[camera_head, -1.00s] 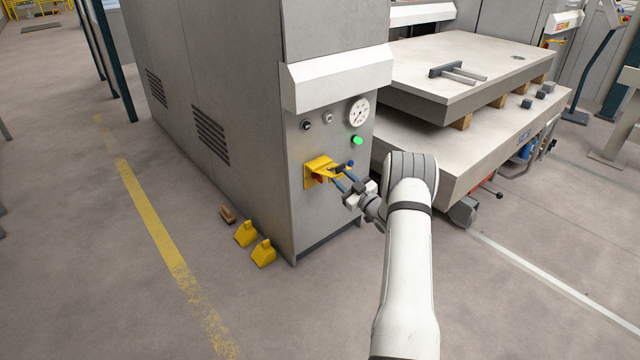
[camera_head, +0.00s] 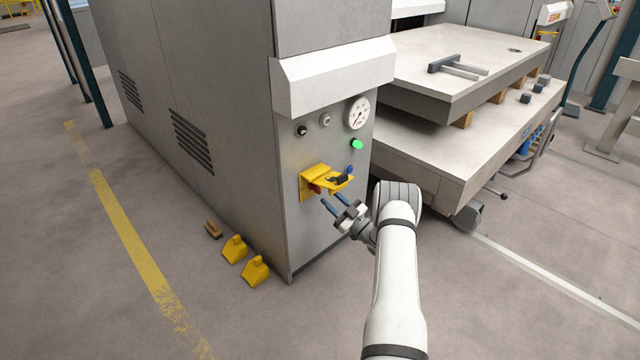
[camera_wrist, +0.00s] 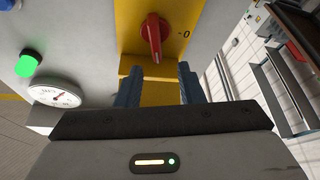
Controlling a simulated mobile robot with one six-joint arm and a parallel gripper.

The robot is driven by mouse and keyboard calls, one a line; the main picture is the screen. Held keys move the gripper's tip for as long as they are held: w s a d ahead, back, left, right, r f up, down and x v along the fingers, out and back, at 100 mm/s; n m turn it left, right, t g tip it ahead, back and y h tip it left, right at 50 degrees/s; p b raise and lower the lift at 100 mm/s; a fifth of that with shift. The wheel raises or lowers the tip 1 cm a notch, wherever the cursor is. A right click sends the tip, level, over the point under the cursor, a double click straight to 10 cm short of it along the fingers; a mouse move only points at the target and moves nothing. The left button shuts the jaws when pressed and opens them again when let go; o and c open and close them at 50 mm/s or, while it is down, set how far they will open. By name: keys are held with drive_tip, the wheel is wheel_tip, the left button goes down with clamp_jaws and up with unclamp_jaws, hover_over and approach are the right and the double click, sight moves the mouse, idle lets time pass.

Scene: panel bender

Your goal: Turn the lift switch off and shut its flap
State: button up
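The lift switch is a red rotary handle (camera_wrist: 154,38) on a yellow plate (camera_wrist: 185,18); the wrist view looks upside down. Its handle stands nearly upright in that view, with a "0" mark beside it. In the head view only a bit of the red handle (camera_head: 314,188) shows below the yellow flap (camera_head: 322,177). The flap is raised and sticks out from the cabinet. My gripper (camera_head: 330,199) is open and empty, below the flap and in front of the plate. In the wrist view its two blue fingers (camera_wrist: 158,70) stand apart, not around the handle.
A machine table (camera_head: 440,150) stands close on the right.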

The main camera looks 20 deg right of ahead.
sight(315, 186)
drive_tip(key=b+x, duration=0.1)
drive_tip(key=x, duration=0.5)
drive_tip(key=shift+w+r, duration=0.2)
drive_tip(key=shift+w, duration=0.15)
drive_tip(key=shift+c, duration=0.4)
clamp_jaws()
drive_tip(key=shift+b, duration=0.3)
